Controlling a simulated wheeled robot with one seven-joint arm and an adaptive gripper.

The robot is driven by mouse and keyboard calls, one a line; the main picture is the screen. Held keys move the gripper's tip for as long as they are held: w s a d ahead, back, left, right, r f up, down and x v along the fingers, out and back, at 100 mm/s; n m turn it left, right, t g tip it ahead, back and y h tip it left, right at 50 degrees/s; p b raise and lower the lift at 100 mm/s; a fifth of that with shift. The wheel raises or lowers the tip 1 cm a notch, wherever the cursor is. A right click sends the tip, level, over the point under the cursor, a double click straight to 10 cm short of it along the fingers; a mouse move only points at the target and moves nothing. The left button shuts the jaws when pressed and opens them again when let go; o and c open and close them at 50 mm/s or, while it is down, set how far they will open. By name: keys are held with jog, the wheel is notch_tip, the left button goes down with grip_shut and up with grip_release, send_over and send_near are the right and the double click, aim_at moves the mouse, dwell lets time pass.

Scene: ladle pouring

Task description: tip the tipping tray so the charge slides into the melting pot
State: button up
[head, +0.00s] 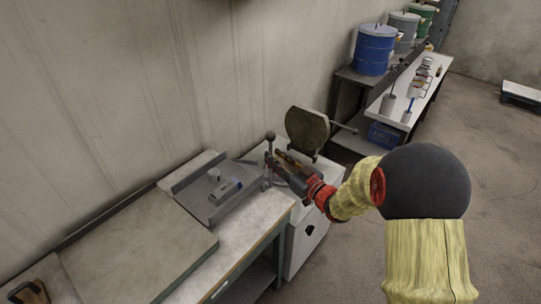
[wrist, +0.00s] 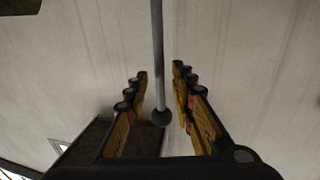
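The grey tipping tray (head: 205,208) lies level on the bench at the left. A small grey and blue block, likely the charge (head: 226,188), rests on it. A lever with a dark ball knob (head: 270,136) stands upright at the tray's right end. My gripper (head: 273,162) is at this lever. In the wrist view my gripper (wrist: 159,72) is open, with a finger on each side of a grey rod (wrist: 157,45) and its ball end. No clear contact shows. The melting pot's opening is hidden behind my gripper; its round lid (head: 308,129) stands raised.
A white cabinet (head: 307,240) stands under the lid, right of the bench (head: 240,232). A handle (head: 345,128) sticks out right of the lid. A flat plate (head: 140,240) covers the bench's left. Drums (head: 374,50) and a tool table (head: 402,100) stand behind.

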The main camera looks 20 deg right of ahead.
jog(key=shift+x, duration=1.5)
jog(key=shift+c, duration=0.8)
grip_shut()
